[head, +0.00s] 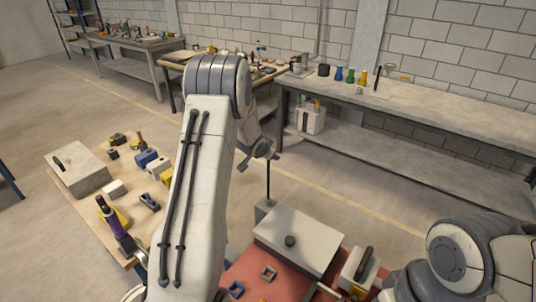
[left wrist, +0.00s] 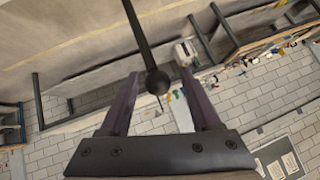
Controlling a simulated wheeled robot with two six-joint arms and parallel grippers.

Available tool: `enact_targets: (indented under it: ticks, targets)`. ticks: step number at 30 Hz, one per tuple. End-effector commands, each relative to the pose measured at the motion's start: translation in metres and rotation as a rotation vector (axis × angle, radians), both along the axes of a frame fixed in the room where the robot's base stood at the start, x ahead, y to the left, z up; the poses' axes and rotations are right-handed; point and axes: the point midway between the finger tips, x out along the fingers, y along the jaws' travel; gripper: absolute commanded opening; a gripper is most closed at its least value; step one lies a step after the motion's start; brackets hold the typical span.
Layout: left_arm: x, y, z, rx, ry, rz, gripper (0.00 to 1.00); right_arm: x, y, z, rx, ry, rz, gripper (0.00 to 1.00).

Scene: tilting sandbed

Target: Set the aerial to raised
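The aerial (head: 268,184) is a thin dark rod that looks upright in the head view, rising from a small grey block at the corner of a pale box. In the left wrist view a dark rod with a round ball end (left wrist: 157,80) reaches in from the top. My left gripper (head: 264,150) is by the aerial's upper end. In the left wrist view its two purple fingers (left wrist: 157,85) stand apart, with the ball between them in the picture. I cannot tell whether either finger touches it. My right gripper is out of view; only my right arm shows.
The pale box (head: 310,235) with a dark knob (head: 290,241) stands on a red surface (head: 255,263). A white case with a black handle (head: 357,268) is to its right. A wooden table (head: 85,207) with several blocks and tools is at left. Benches line the wall.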

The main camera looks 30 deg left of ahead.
Motion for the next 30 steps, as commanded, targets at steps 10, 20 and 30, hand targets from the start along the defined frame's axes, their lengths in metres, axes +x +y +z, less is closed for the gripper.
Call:
enact_targets:
  ticks: [10,20,30]
  targets:
    - [-0.004,0.0,0.001,0.0,0.004,0.0,0.63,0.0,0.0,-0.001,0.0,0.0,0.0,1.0]
    - [-0.043,-0.006,0.038,0.001,0.0,0.002,0.63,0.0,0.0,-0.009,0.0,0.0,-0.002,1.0]
    - [-0.076,-0.013,0.069,0.0,0.003,0.001,0.63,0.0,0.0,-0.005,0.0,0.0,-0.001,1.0]
